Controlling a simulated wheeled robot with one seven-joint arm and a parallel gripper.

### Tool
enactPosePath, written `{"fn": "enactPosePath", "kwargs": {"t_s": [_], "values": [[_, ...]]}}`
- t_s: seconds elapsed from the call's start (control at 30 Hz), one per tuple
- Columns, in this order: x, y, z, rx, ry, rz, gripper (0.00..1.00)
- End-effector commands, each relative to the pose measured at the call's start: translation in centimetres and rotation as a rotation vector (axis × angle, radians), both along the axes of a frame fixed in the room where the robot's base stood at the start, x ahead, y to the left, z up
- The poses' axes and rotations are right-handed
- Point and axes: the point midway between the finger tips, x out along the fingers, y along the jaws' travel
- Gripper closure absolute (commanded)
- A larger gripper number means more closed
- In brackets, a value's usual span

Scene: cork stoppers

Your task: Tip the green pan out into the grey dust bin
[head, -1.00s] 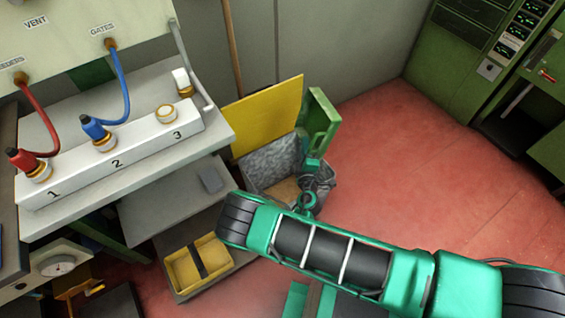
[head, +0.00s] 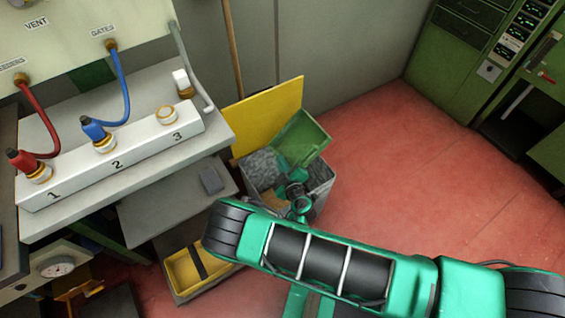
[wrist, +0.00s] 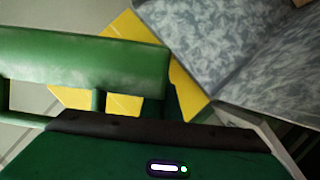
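The green pan (head: 303,137) is tilted steeply over the back right of the grey dust bin (head: 318,188). Its broad green face shows, with no loose load visible on it. In the wrist view the pan's green side (wrist: 85,65) crosses the left, close in front of my gripper. My gripper (head: 284,166) is over the bin's opening and appears shut on the pan; its fingertips are hard to make out. The bin's mottled grey inside (wrist: 195,30) fills the upper right of the wrist view. Tan matter (head: 270,199) shows low in the bin, partly hidden by my arm.
A yellow board (head: 265,115) leans behind the bin against the wall. A bench with a numbered white block (head: 110,158) stands left. A yellow tray (head: 185,272) lies on a low shelf left of my arm. The red floor (head: 420,190) right of the bin is clear.

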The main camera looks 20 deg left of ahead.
Motion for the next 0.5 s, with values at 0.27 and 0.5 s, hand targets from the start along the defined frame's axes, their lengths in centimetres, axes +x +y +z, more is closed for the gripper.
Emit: {"fn": "enactPosePath", "kwargs": {"t_s": [0.27, 0.5], "values": [[0.1, 0.1, 1.3, 0.250, 0.290, -0.006, 1.00], [-0.1, 0.3, 2.1, 0.400, 0.466, -0.003, 1.00]]}}
